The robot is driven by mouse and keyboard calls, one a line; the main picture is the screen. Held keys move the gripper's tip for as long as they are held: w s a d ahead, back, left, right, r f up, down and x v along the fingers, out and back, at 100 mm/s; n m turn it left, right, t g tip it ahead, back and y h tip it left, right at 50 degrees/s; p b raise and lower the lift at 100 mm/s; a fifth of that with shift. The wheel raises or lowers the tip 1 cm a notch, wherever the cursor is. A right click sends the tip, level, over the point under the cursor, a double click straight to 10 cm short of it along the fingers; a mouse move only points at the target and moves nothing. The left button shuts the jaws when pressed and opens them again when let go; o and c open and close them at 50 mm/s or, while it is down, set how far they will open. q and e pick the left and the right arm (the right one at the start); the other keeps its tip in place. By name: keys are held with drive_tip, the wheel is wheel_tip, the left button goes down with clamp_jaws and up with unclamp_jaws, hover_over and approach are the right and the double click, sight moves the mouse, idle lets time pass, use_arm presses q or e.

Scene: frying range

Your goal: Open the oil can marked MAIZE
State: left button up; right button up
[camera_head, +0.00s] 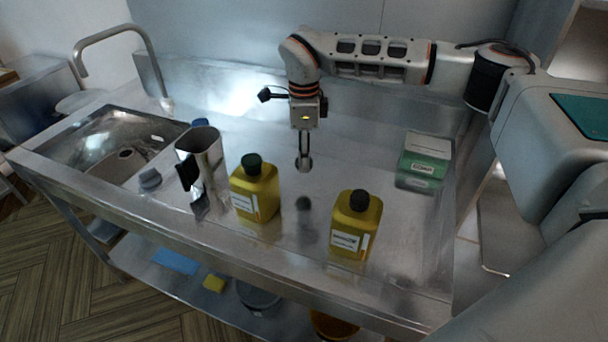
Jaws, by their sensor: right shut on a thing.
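Two yellow oil cans stand upright on the steel counter. Each can has a white label, too small to read, so I cannot tell which is marked MAIZE. My right gripper (304,164) points down behind and between the cans, apart from both. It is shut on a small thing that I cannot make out. My left gripper is not in view.
A metal jug (203,150) with a dark handle stands left of the cans. A sink (110,145) with a tap (150,55) is at the left. A green and white box (424,160) stands at the right. The counter between the right can and the box is clear.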

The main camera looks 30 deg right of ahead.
sight(304, 185)
wheel_tip(304, 185, down, 6)
drive_tip(key=shift+f, duration=0.25)
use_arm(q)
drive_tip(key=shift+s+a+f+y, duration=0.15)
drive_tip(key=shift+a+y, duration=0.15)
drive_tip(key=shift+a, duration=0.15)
use_arm(e)
drive_tip(key=shift+f, duration=0.15)
drive_tip(key=shift+f, duration=0.2)
drive_tip(key=o, duration=1.2)
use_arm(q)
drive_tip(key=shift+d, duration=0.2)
use_arm(e)
drive_tip(key=shift+r, duration=0.1)
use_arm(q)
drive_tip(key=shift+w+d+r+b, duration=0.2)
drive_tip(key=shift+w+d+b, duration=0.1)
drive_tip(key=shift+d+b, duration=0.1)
use_arm(e)
wheel_tip(304, 185, up, 12)
drive_tip(key=shift+r, duration=0.1)
